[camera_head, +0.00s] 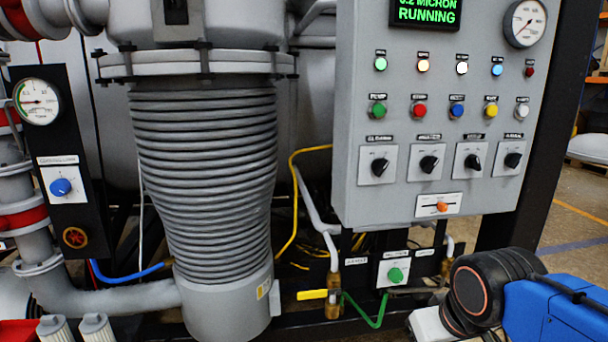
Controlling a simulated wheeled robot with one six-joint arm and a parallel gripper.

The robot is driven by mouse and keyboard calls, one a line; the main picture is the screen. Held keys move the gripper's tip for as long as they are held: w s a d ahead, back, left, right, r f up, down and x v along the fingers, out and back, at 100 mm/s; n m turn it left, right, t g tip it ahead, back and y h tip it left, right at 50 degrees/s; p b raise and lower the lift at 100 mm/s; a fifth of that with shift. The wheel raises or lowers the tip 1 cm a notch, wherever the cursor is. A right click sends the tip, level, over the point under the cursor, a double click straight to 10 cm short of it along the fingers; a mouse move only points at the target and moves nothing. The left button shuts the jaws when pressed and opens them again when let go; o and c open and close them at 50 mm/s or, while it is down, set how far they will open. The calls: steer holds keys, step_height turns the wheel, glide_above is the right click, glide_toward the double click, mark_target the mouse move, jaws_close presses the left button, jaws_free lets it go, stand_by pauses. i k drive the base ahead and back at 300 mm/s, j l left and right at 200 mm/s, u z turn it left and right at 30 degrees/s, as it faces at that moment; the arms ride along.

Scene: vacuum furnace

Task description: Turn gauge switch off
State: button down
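I cannot read the small labels, so I cannot tell which control is the gauge switch. An orange switch (441,207) sits on a white plate at the bottom of the grey control panel (350,110). Four black rotary switches, one of them (380,165) at the left end, form a row above it. A green knob (395,275) is on a white plate below the panel. A blue knob (60,187) is on the black plate at left, under a round gauge (37,102). My arm shows at the lower right; my gripper is not in view.
A display (425,12) reads "RUNNING", with a round dial (525,22) beside it. A large ribbed grey column (205,170) stands left of the panel. A yellow valve handle (312,295), pipes and cables lie low between them. Open floor (575,210) shows at right.

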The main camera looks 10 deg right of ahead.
mark_target(512, 160)
steer(key=k+l, duration=0.1)
steer(key=k+l+z, duration=0.15)
steer(key=l+z, duration=0.25)
steer(key=k+l+z, duration=0.1)
steer(key=z, duration=0.25)
steer(key=l, duration=0.1)
